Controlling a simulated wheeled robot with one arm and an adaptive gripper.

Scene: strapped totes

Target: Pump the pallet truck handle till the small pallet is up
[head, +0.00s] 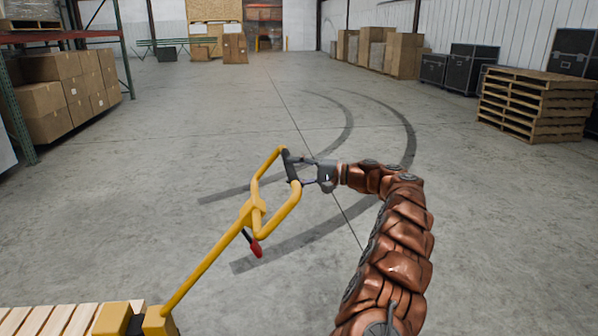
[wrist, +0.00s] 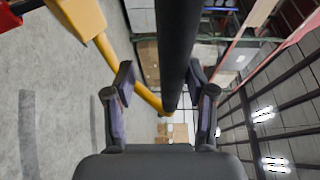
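The yellow pallet truck handle (head: 257,205) is a loop on a long shaft, tilted up to the right, with a black grip (head: 291,166) on its far side and a red lever (head: 256,249) below. The yellow truck body (head: 160,322) and the slatted wooden small pallet (head: 55,321) show at the lower left. The pallet's underside and its height off the floor are hidden. My gripper (head: 302,171) is at the black grip. In the wrist view, the black bar (wrist: 180,45) passes between my open fingers (wrist: 161,80), close to the right one, with a gap at the left.
A rack with cardboard boxes (head: 64,90) stands at the left. Stacked wooden pallets (head: 535,103), black cases (head: 470,65) and more boxes (head: 400,54) line the right. The concrete floor ahead is clear, with dark tyre marks.

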